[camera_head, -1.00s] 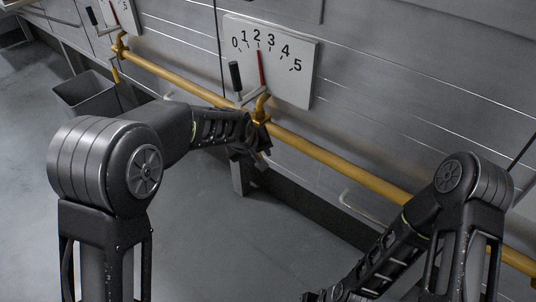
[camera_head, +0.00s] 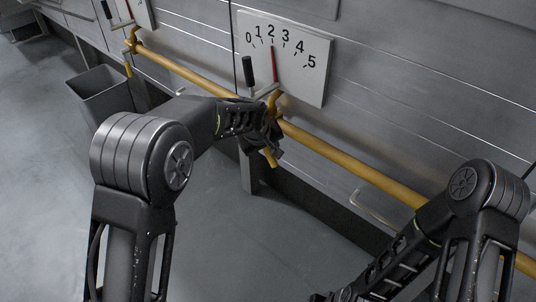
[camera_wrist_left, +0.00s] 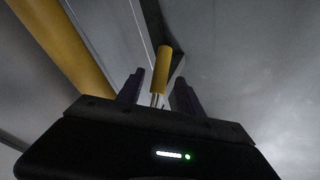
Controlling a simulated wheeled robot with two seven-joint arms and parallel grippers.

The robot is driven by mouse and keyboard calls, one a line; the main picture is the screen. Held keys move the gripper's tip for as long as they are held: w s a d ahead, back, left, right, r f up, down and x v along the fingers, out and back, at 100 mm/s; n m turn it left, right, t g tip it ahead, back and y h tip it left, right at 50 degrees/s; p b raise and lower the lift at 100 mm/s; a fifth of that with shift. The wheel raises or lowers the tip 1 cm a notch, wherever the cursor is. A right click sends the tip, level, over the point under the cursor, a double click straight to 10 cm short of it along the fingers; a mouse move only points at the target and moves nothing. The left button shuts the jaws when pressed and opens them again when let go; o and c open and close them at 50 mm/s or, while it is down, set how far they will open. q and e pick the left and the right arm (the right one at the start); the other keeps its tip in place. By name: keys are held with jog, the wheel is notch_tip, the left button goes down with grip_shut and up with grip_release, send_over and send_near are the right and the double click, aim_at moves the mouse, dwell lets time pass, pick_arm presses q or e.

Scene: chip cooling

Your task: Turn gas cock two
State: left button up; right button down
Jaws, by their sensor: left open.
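The gauge panel (camera_head: 310,72) is white with numbers 0 to 5. Its red needle (camera_head: 274,66) points near 2, and a black-gripped lever (camera_head: 248,72) stands left of it. A gas cock (camera_head: 273,102) sits on the yellow pipe below the panel. Its yellow handle (camera_head: 269,157) hangs down at my left gripper (camera_head: 266,146). In the left wrist view, the yellow handle (camera_wrist_left: 162,68) stands between the two open dark fingers of my left gripper (camera_wrist_left: 157,86), with no clear contact. My right arm enters at lower right; its gripper is out of view.
The yellow pipe (camera_head: 350,171) runs along the metal wall, close to my left gripper. A second gauge panel and cock (camera_head: 131,40) are at upper left. A grey bin (camera_head: 100,97) stands on the floor. The floor in front is clear.

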aim_at(267, 151)
pick_arm(q)
jog(key=shift+b+x, duration=0.3)
jog(key=shift+x, duration=1.25)
jog(key=shift+c, duration=0.4)
grip_shut()
